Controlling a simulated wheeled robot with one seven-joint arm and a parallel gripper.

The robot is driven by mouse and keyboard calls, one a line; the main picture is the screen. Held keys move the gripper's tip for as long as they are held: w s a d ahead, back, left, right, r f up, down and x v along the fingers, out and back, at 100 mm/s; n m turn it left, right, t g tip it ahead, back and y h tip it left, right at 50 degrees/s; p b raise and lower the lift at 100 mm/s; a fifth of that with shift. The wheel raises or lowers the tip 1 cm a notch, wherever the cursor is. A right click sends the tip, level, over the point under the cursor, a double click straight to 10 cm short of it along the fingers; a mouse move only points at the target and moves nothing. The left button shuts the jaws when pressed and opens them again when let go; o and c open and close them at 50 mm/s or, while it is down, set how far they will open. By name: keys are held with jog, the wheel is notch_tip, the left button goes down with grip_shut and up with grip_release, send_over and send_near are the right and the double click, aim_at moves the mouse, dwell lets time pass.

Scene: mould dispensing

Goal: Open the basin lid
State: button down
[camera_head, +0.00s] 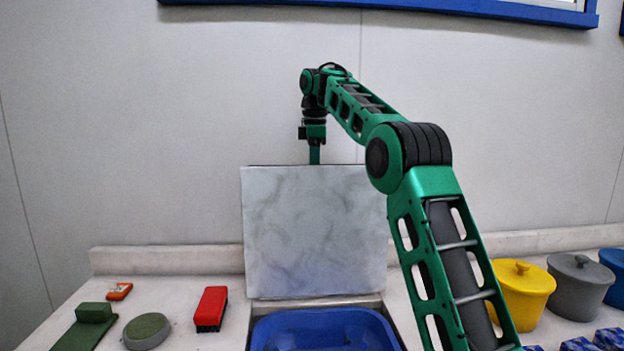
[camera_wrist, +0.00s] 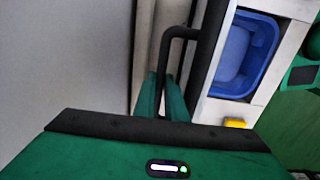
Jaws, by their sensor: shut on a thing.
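The basin lid (camera_head: 313,232) is a pale marbled square panel. It stands about upright behind the blue basin (camera_head: 325,328), which lies uncovered in the counter. The basin also shows in the wrist view (camera_wrist: 243,57). My gripper (camera_head: 315,157) is at the top edge of the lid, pointing down, with its fingertips partly hidden behind that edge. In the wrist view the green fingers of my gripper (camera_wrist: 162,95) are shut on the lid's dark bar handle (camera_wrist: 183,32). The lid shows there only as a dark, edge-on strip.
Yellow (camera_head: 522,293), grey (camera_head: 580,285) and blue (camera_head: 613,275) lidded pots stand right. The wall (camera_head: 170,130) is close behind the lid.

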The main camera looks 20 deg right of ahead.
jog(key=shift+r, duration=0.4)
jog(key=c, duration=1.8)
grip_release()
jog(key=shift+s, duration=0.15)
jog(key=shift+f, duration=0.2)
